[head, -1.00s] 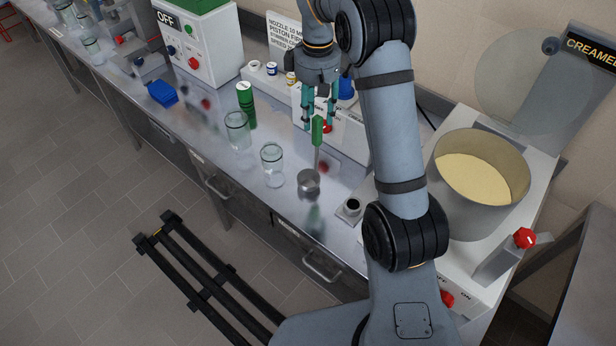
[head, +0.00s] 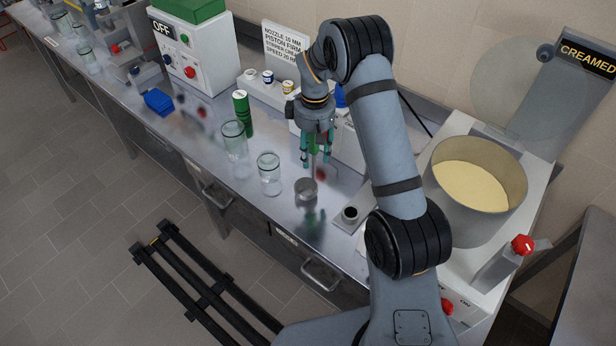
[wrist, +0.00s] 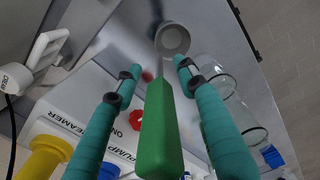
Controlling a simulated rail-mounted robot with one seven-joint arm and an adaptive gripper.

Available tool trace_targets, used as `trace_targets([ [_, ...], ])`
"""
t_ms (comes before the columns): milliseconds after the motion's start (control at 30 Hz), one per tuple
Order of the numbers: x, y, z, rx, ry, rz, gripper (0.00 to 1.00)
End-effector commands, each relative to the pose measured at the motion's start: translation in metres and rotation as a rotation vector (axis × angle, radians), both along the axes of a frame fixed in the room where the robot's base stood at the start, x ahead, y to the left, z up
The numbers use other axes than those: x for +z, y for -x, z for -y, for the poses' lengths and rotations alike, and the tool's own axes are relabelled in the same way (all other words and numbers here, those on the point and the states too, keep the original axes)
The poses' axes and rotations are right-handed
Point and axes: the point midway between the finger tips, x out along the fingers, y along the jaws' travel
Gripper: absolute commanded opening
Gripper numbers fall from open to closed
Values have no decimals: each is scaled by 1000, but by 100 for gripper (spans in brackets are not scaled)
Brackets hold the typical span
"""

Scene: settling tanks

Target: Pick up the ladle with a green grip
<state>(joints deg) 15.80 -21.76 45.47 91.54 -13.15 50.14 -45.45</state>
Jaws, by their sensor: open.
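The ladle stands on the steel bench, its metal cup (head: 306,188) at the bottom and its green grip (head: 317,143) up between my fingers. In the wrist view the green grip (wrist: 159,130) fills the middle, and the cup (wrist: 173,39) shows beyond it. My gripper (head: 317,163) points down, with teal fingers on either side of the grip. In the wrist view my gripper (wrist: 156,68) is open, with a visible gap between each fingertip and the ladle.
Two glass jars (head: 269,173) (head: 234,140) and a green cylinder (head: 243,114) stand left of the ladle. A small holder (head: 350,213) is to its right, near the large pot (head: 478,185) of yellow cream. A white sign (head: 287,50) stands behind.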

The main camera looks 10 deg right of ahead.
Motion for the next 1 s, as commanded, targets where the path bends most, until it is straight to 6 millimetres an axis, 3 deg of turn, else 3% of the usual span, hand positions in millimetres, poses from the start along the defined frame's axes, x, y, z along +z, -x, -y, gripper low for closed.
trace_targets([
  [133,-10,0,0,0,0,0,41],
  [367,-12,0,-1,0,0,1,39],
  [1000,-11,0,-1,1,0,1,2],
])
